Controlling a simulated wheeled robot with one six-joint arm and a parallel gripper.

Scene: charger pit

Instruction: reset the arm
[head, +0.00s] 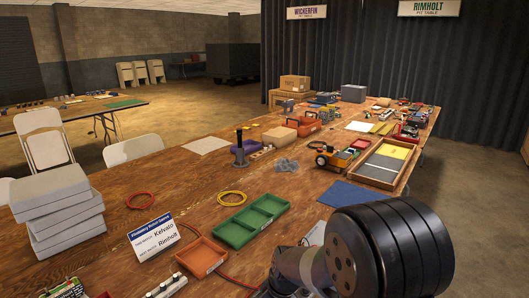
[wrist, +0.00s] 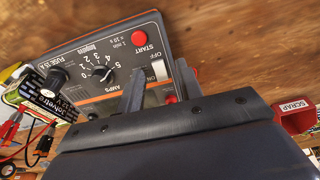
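In the wrist view my gripper (wrist: 161,72) shows two dark fingers with a clear gap between them. It is open and nothing is held. Behind the fingers lies a grey charger (wrist: 105,60) with orange trim, a numbered dial, a red START button and an ON/OFF switch. The fingers overlap its panel in the picture; I cannot tell whether they touch it. In the head view my black arm fills the lower right corner and the fingertips are hidden.
A battery (wrist: 45,98) and red and black clips (wrist: 12,130) lie left of the charger. A red SCRAP bin (wrist: 292,118) is at right.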

